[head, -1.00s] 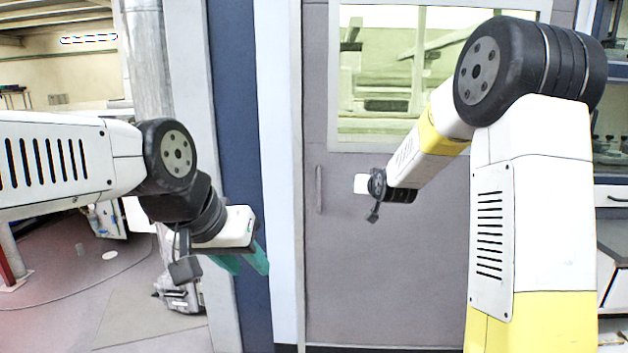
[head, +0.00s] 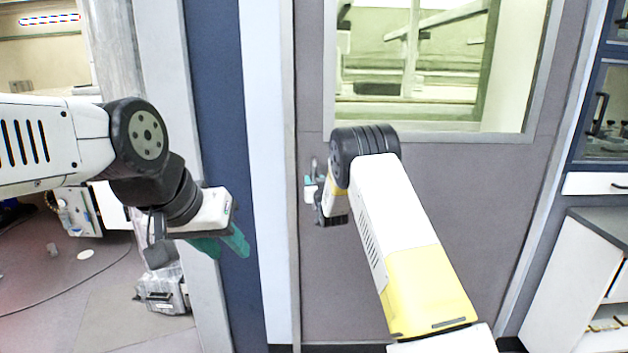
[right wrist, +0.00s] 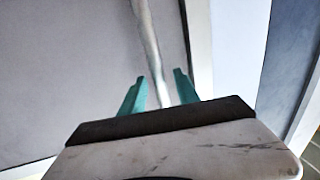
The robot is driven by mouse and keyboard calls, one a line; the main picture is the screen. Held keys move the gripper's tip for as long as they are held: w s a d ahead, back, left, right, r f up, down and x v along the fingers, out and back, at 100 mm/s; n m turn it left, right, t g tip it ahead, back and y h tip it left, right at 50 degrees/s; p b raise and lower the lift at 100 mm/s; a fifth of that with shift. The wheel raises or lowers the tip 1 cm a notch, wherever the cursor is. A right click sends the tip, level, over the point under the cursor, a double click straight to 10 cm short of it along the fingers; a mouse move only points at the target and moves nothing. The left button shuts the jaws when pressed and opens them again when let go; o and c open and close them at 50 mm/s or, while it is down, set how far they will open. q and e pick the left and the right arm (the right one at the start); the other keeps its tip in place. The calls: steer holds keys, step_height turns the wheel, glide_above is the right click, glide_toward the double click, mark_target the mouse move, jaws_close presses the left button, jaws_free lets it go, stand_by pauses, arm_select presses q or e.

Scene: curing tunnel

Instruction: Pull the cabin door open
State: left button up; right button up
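The grey cabin door (head: 480,210), with a window in its upper part, looks closed. Its upright bar handle (head: 314,162) is near the door's left edge and partly hidden behind my right gripper (head: 309,188). In the right wrist view, the handle (right wrist: 148,35) runs down between the two teal fingers of my right gripper (right wrist: 160,90). The fingers stand apart on either side of the bar, with visible gaps, so they are not closed on it. My left gripper (head: 222,245) is open and empty, in front of the blue post left of the door.
A blue post (head: 215,120) and a pale frame strip (head: 262,150) stand left of the door. A white cabinet (head: 575,275) with a dark counter stands at the right. A grey case (head: 165,290) lies on the floor at the left.

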steer(key=shift+w+a, duration=0.15)
steer(key=shift+w, duration=0.85)
jaws_close()
stand_by(0.8)
